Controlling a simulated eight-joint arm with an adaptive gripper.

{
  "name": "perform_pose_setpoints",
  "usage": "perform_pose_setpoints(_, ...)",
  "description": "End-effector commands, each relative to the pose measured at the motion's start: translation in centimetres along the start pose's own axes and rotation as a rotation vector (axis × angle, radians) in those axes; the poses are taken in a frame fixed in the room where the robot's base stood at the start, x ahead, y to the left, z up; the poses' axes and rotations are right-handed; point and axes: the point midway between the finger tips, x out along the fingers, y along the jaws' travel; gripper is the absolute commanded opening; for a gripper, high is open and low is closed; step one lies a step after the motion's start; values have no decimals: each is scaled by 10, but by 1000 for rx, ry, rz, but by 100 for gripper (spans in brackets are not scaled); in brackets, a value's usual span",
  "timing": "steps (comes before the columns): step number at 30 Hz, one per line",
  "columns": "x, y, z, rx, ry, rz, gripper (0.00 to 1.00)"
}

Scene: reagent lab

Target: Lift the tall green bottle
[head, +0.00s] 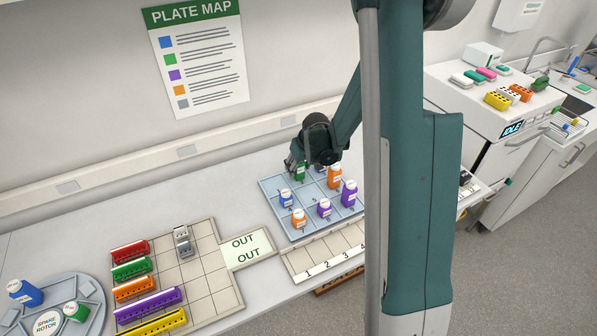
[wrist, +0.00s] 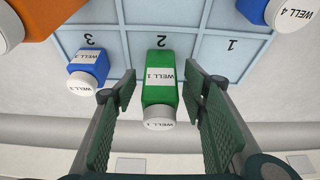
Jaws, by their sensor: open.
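The tall green bottle (wrist: 160,80) has a white cap and a white label and stands at the tray cell marked 2. In the head view the green bottle (head: 301,174) is largely hidden by my gripper (head: 297,166). My gripper (wrist: 160,90) is open, with one green-padded finger on each side of the bottle. In the wrist view a gap shows between each finger and the bottle, so it is not clasped.
The blue-grey tray (head: 272,206) also holds a blue bottle (wrist: 88,66) beside the green one, plus orange and purple bottles (head: 349,194). Colored racks (head: 148,303) and a rotor with a short green bottle (head: 76,313) stand at left. The wall is close behind.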

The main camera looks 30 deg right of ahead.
Motion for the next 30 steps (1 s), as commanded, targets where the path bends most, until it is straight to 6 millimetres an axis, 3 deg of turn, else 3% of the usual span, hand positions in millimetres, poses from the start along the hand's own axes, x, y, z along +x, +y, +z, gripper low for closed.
perform_pose_setpoints(8, 12, 0, 0, 0, 0, 0, 43)
perform_pose_setpoints(25, 12, 0, 0, 0, 0, 0, 43)
perform_pose_setpoints(30, 12, 0, 0, 0, 0, 0, 20)
